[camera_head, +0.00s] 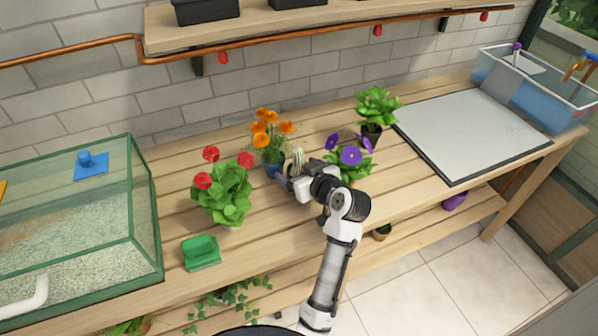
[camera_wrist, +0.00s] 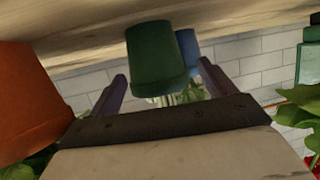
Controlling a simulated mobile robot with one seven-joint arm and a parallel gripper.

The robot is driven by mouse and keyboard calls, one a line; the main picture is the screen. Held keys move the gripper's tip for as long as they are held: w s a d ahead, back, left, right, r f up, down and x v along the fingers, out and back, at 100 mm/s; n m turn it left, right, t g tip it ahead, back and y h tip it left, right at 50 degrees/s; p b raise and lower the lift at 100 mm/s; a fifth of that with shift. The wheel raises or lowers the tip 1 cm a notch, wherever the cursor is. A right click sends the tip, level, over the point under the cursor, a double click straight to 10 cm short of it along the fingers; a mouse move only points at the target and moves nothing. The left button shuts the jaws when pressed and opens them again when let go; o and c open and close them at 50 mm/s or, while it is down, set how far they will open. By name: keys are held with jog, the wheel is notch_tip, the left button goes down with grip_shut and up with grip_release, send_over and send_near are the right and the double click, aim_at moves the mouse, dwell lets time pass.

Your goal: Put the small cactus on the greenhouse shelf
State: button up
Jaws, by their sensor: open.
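The small cactus (camera_head: 298,158) is a pale, ribbed column standing on the bench between the orange and purple flowers. My gripper (camera_head: 285,179) is low over the bench beside it and partly hides its base. The wrist view is upside down. There, a dark green pot (camera_wrist: 155,55) stands between the two open fingers of my gripper (camera_wrist: 163,74), and striped pale growth shows at its rim, seemingly the cactus. I cannot tell whether a finger touches the pot. A wooden shelf (camera_head: 340,18) runs along the brick wall above the bench.
Orange flowers (camera_head: 270,125) in a blue pot (camera_wrist: 188,45), purple flowers (camera_head: 350,155) and red flowers (camera_head: 223,180) crowd close around. An orange pot (camera_wrist: 28,100) stands near my gripper. A glass gravel tank (camera_head: 75,230) is left; black planters (camera_head: 207,10) occupy the shelf's left part.

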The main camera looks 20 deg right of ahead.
jog(key=c, duration=1.1)
jog(key=shift+c, duration=1)
jog(key=shift+r, duration=0.15)
